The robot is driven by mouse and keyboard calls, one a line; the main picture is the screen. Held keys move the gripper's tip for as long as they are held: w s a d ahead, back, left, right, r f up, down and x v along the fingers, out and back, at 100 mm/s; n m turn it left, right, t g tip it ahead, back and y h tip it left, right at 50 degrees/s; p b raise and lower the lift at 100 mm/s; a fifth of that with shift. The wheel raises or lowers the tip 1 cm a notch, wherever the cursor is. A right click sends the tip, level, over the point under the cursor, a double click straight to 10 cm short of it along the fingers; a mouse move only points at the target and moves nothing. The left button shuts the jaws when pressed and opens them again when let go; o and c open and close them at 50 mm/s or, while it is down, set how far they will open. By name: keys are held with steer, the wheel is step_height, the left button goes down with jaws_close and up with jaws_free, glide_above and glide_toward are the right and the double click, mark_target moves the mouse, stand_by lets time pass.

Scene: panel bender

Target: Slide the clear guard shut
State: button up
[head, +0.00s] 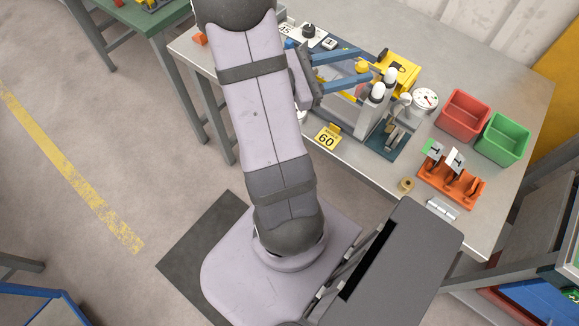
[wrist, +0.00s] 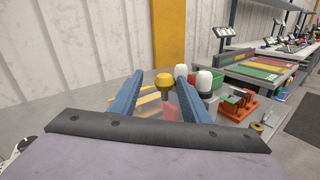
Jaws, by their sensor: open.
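The panel bender (head: 368,118) stands on the bench, with two white-capped posts (head: 377,92) at its right side. A see-through panel with coloured edges, which looks like the clear guard (wrist: 150,103), shows below and between my fingers in the wrist view. A yellow knob (head: 362,66) stands above it; it also shows in the wrist view (wrist: 164,80). My gripper (head: 367,64) is open, its two blue fingers reaching over the bender on either side of the knob. I cannot tell whether they touch it. My arm and fingers hide much of the guard and its track.
A red bin (head: 462,115), a green bin (head: 507,139) and an orange tool rack (head: 452,186) stand farther right. A yellow 60 sign (head: 327,138) is at the front edge.

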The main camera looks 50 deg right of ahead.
mark_target(319, 76)
steer(key=shift+s+d, duration=0.5)
steer(key=shift+d, duration=0.05)
steer(key=w, duration=0.3)
steer(key=shift+w+a+f+b, duration=0.1)
steer(key=shift+w+a+b, duration=0.1)
steer(key=shift+w+b, duration=0.1)
steer(key=b+v, duration=0.1)
steer(key=v, duration=0.4)
steer(key=shift+w+a+b, duration=0.15)
steer(key=shift+a+b, duration=0.15)
steer(key=shift+a, duration=0.05)
steer(key=w+a+f+m+t+y, duration=0.2)
steer(key=a+f+m+y, duration=0.1)
steer(key=a+m+y, duration=0.45)
steer(key=s+a+f+y+b, duration=0.1)
steer(key=s+a+f+b, duration=0.2)
steer(key=f, duration=0.5)
steer(key=s+a+f+n+y+b, duration=0.1)
steer(key=s+a+f+b, duration=0.2)
steer(key=a+f+b, duration=0.3)
steer(key=shift+s+f+t, duration=0.2)
steer(key=shift+f+t, duration=0.2)
steer(key=shift+f, duration=1.4)
steer(key=shift+r+n, duration=0.1)
steer(key=shift+n, duration=0.15)
